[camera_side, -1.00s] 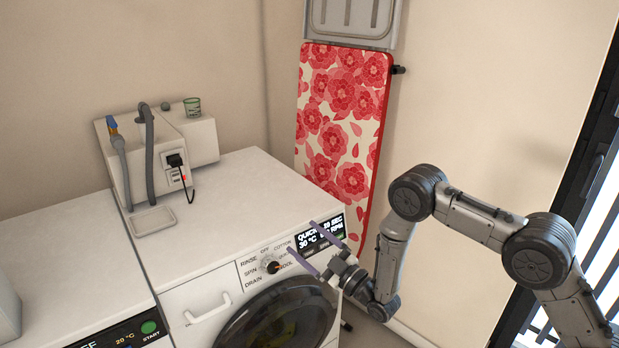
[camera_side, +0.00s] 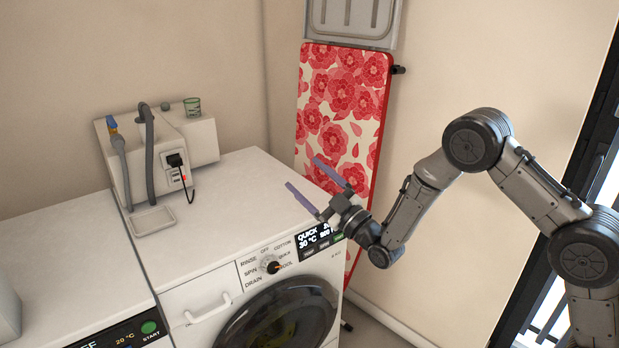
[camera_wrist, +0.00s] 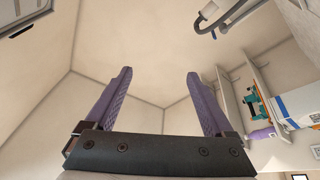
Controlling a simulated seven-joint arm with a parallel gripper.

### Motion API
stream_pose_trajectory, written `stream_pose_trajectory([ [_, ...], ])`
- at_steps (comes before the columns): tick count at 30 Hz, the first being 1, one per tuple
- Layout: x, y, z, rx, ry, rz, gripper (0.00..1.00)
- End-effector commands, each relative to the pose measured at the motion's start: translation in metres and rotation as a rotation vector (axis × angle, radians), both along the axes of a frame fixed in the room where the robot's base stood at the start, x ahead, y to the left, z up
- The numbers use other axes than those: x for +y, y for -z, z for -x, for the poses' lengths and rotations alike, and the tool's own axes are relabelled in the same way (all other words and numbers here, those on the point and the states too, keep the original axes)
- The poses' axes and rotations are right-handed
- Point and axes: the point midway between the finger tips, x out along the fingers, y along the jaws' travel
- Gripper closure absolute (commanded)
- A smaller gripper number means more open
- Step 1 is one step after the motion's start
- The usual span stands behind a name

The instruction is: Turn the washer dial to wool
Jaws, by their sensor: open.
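The washer (camera_side: 225,225) is white, and its black dial (camera_side: 270,266) sits on the front panel left of the display. An orange mark on the dial points right, toward the wool label (camera_side: 287,265); the exact setting is too small to be sure of. The display (camera_side: 318,236) reads QUICK and 30 °C. My gripper (camera_side: 302,171) is open and empty, with its purple fingers above the washer's right side, well clear of the dial. In the wrist view, my gripper (camera_wrist: 160,73) has its fingers apart with nothing between them; the dial is not in that view.
The washer door (camera_side: 280,320) and a white drawer handle (camera_side: 208,311) are below the panel. A second machine (camera_side: 70,255) stands at left. A floral ironing board (camera_side: 340,115) leans on the wall behind my gripper. A box with hoses (camera_side: 165,150) stands behind the washer top.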

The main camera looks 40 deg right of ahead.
Motion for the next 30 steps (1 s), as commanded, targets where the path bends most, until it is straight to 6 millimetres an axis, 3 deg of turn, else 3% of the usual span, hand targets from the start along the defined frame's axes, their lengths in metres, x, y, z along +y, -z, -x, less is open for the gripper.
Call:
stream_pose_trajectory([
  [14, -0.001, -0.005, 0.000, 0.001, -0.003, -0.013, 0.12],
  [18, -0.008, -0.009, -0.003, -0.006, -0.012, -0.126, 0.12],
  [20, -0.013, 0.005, -0.007, 0.008, -0.008, -0.215, 0.12],
  [23, -0.008, 0.062, -0.012, 0.075, -0.008, -0.389, 0.12],
  [25, 0.003, 0.120, -0.007, 0.143, -0.006, -0.501, 0.12],
  [30, 0.029, 0.237, 0.028, 0.287, 0.014, -0.622, 0.12],
])
